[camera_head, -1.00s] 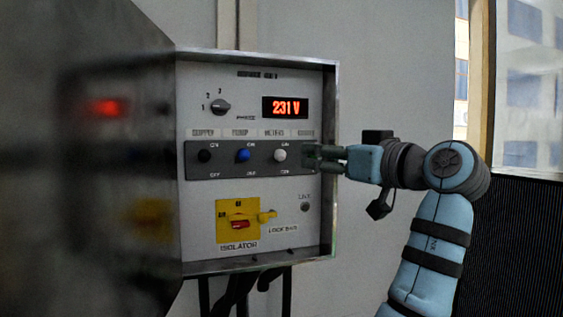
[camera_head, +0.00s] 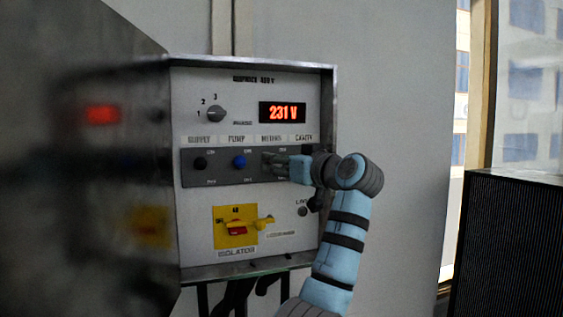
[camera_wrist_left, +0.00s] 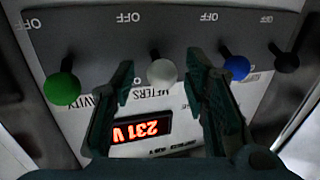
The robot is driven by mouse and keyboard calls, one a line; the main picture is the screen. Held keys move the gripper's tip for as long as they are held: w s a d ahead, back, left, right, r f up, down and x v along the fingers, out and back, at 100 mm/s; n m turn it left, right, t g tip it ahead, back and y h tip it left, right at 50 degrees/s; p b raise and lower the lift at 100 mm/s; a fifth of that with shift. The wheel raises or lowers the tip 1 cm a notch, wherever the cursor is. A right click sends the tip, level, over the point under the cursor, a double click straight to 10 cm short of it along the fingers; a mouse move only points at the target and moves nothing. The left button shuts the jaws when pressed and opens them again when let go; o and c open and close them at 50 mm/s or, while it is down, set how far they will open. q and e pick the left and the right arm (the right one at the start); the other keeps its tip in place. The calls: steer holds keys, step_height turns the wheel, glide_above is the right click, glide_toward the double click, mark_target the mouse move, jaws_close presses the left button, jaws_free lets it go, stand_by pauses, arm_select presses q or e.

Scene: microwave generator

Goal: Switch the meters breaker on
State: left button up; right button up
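The meters breaker's white knob (camera_wrist_left: 161,72) shows in the left wrist view, between the two fingers of my left gripper (camera_wrist_left: 160,70). The fingers are spread, with a gap visible on each side of the knob. In the head view my left gripper (camera_head: 268,162) is at the grey breaker strip (camera_head: 220,178), under the METERS label, and hides the white knob. The display (camera_head: 282,112) reads 231 V in red; it also shows upside down in the left wrist view (camera_wrist_left: 142,130). My right gripper is not in view.
A green knob (camera_wrist_left: 62,88) and a blue knob (camera_wrist_left: 236,68) flank the white one, with a black knob (camera_wrist_left: 287,62) beyond. A yellow isolator (camera_head: 222,225) with a red part sits below the strip. The open cabinet door (camera_head: 90,170) stands at left.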

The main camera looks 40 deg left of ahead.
arm_select(q)
steer(key=shift+s, duration=0.15)
jaws_close()
steer(key=shift+a+r+h, duration=0.1)
steer(key=shift+r+h, duration=0.2)
steer(key=shift+h, duration=0.2)
steer(key=shift+o, duration=1.2)
jaws_free()
steer(key=f+v, duration=0.1)
steer(key=v, duration=1)
steer(key=shift+d+r, duration=0.3)
steer(key=shift+r, duration=0.2)
